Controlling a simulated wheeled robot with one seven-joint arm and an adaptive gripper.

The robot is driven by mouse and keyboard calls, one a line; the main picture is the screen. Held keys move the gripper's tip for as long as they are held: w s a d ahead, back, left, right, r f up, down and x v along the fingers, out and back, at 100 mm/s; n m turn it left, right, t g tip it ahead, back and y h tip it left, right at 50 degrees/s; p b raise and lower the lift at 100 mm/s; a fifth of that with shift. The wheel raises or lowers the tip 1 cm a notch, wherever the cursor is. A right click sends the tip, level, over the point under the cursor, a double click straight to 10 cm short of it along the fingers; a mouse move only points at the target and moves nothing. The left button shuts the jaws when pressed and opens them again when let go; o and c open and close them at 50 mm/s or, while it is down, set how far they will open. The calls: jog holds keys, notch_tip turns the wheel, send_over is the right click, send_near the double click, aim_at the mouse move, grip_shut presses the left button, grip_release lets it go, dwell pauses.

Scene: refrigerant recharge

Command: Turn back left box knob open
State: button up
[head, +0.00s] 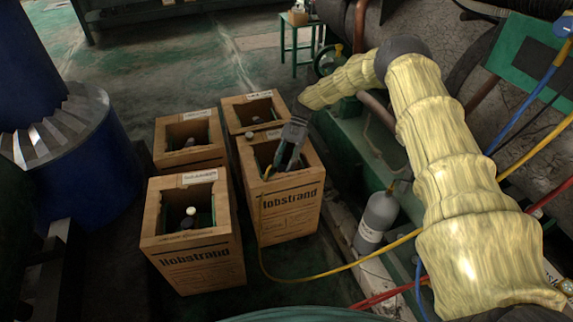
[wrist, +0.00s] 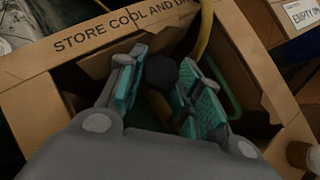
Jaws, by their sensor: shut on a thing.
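My gripper (head: 286,160) reaches down into the open top of the front right cardboard box (head: 287,218) in the head view. In the wrist view, the teal finger pads of my gripper (wrist: 160,82) are closed around a dark round knob (wrist: 159,71) inside a box (wrist: 42,62). The knob's valve and cylinder below are mostly hidden by the fingers and shadow. The back left box in the head view (head: 173,157) stands apart from my gripper, with a dim, greyish top inside it. How far the knob is turned cannot be told.
The front left box (head: 192,258) holds a cylinder with a pale knob (head: 191,211). Another box (head: 241,105) stands at the back right. A yellow hose (head: 305,280) runs from the gripper's box across the floor. A grey cylinder (head: 376,222) stands right, beside machinery.

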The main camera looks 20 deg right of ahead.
jog(key=n+h, duration=0.1)
jog(key=n, duration=0.1)
jog(key=n+g+h, duration=0.1)
jog(key=n+h, duration=0.1)
jog(key=a+n+g+h+b, duration=0.1)
jog(key=n, duration=0.1)
jog(key=shift+w+n+h, duration=0.3)
jog(key=n+h, duration=0.4)
jog(key=n, duration=0.1)
jog(key=shift+s+a+r+p, duration=0.1)
jog(key=shift+a+p, duration=0.3)
jog(key=n+h+p, duration=0.1)
jog(key=n, duration=0.1)
jog(key=n+t+h+p, duration=0.1)
jog(key=n, duration=0.1)
jog(key=n+h+p, duration=0.1)
jog(key=shift+s+a+r+n+t+h, duration=0.1)
jog(key=shift+s+a+n+t+h, duration=0.1)
jog(key=shift+a+n+t+h, duration=0.2)
jog(key=n+t+p, duration=0.1)
jog(key=n+h, duration=0.1)
jog(key=n+t+h+p, duration=0.1)
jog(key=n, duration=0.1)
jog(key=shift+s+t+p, duration=0.25)
jog(key=shift+t+p, duration=0.05)
jog(key=shift+p, duration=0.05)
jog(key=shift+f+n, duration=0.2)
jog(key=shift+n, duration=0.1)
jog(key=o, duration=0.7)
jog(key=shift+o, duration=0.2)
